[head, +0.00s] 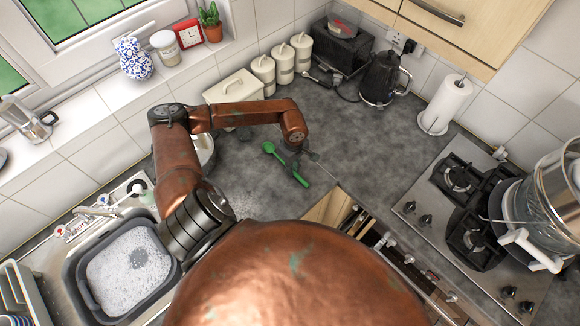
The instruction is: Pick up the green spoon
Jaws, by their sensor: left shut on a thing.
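The green spoon (269,148) shows above the grey worktop, its bowl toward the upper left and its handle running down to the right. My left gripper (299,168) points down at the spoon and is shut on its handle. The fingers hide part of the handle, and its green end shows past them. I cannot tell whether the spoon touches the worktop or is slightly above it. My right gripper is not in view.
The soapy sink basin (130,260) is at the lower left. The gas hob (470,200) with a large pot is at the right. A black kettle (381,78), a paper towel roll (446,103) and canisters (284,63) stand along the wall. Worktop right of the spoon is clear.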

